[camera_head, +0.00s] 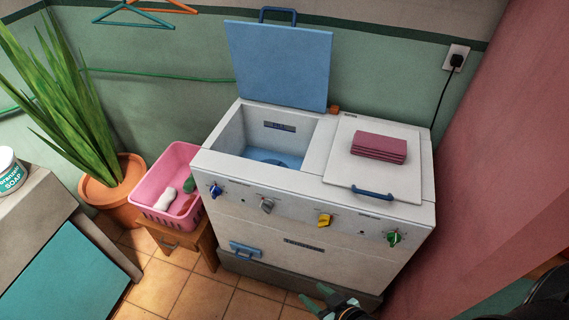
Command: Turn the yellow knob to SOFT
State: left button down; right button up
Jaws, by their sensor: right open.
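The yellow knob (324,220) is on the front panel of a white twin-tub washing machine (290,250), right of the middle. Its marks are too small to read, so I cannot tell which setting it points to. My right gripper (336,298) is at the bottom edge of the view, open and empty, well below the knob and apart from it. Its lower part is cut off by the frame. My left gripper is not in view.
A blue knob (215,190), a grey knob (266,204) and a green knob (393,238) share the panel. The blue lid (280,65) stands open. Folded maroon cloths (379,147) lie on the closed right lid. A pink basket (166,180) stands at left.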

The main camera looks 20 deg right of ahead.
aim_at(325, 219)
jog(key=z, duration=1.05)
